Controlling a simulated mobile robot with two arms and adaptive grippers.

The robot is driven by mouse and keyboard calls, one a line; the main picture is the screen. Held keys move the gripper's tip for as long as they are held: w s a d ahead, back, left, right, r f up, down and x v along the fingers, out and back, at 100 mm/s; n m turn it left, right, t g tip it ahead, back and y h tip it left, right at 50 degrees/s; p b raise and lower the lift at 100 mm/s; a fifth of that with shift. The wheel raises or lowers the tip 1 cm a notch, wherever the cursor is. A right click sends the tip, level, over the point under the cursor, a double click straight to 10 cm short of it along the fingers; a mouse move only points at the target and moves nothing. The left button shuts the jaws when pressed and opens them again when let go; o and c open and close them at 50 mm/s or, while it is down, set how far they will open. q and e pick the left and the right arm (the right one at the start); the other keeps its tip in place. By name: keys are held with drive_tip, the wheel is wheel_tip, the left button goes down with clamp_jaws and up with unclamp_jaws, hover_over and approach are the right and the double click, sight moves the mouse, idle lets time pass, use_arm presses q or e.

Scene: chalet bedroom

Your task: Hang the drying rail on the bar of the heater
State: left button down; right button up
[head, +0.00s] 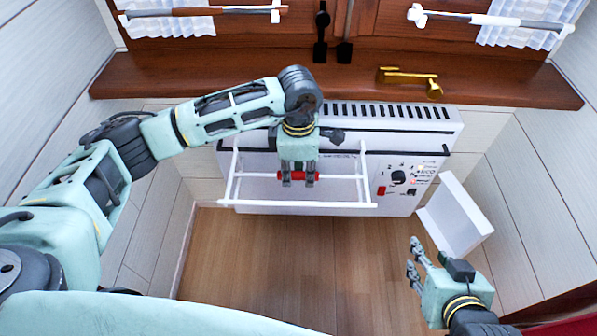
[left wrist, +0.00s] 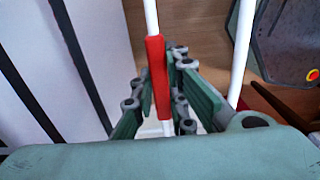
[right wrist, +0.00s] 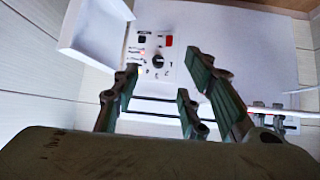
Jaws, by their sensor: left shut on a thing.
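The white heater (head: 412,127) stands against the wall under the window sill, with a slotted top and a control panel. A dark bar (head: 408,154) runs along its upper front. The white drying rail (head: 345,206) is held level in front of the heater. My left gripper (head: 298,181) is shut on its red grip (head: 316,176); the red grip also shows in the left wrist view (left wrist: 156,75). The rail's rear ends are close to the bar, but I cannot tell whether they hook over it. My right gripper (head: 415,262) is open and empty, low at the right.
A white box-like piece (head: 457,217) stands at the heater's right, near my right gripper. The wooden sill (head: 500,85) juts out above the heater and bears a brass handle (head: 405,77). The wooden floor (head: 250,260) in front is clear.

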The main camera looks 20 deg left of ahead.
use_arm(q)
drive_tip(key=shift+f+b, duration=0.45)
drive_tip(key=shift+f, duration=0.15)
use_arm(e)
drive_tip(key=shift+w+a+r+t+y, duration=0.1)
drive_tip(key=shift+w+a+r+t, duration=0.15)
drive_tip(key=shift+w+r+t, duration=0.3)
drive_tip(key=shift+w+a+r+t+y, duration=0.1)
drive_tip(key=shift+w+a+r+t, duration=0.15)
drive_tip(key=shift+w+r, duration=0.35)
drive_tip(key=shift+w+a+r+t+y, duration=0.1)
drive_tip(key=shift+w+a+r+t, duration=0.1)
drive_tip(key=shift+w+r+t, duration=0.4)
drive_tip(key=shift+s+r, duration=0.1)
use_arm(q)
drive_tip(key=c, duration=1.7)
unclamp_jaws()
drive_tip(key=shift+o, duration=0.2)
